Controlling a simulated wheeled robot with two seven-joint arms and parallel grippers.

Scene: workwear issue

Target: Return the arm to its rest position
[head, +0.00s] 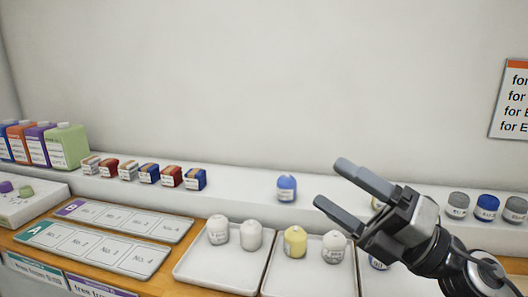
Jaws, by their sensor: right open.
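My right gripper (329,182) is in the right half of the head view, with its arm coming in from the lower right. Its two dark grey fingers are spread apart, point to the upper left and hold nothing. It appears above the right-hand white trays and in front of the shelf. It hides part of a yellowish jar on the shelf and part of a blue-and-white jar below it. My left gripper is not in view.
A blue jar (287,188) stands on the white shelf (240,189), left of the fingers. White jars (251,235) and a yellow jar (295,241) stand on trays. Small boxes (149,173), numbered boards (95,249) and bottles (66,146) are at left. More jars (487,207) stand at right.

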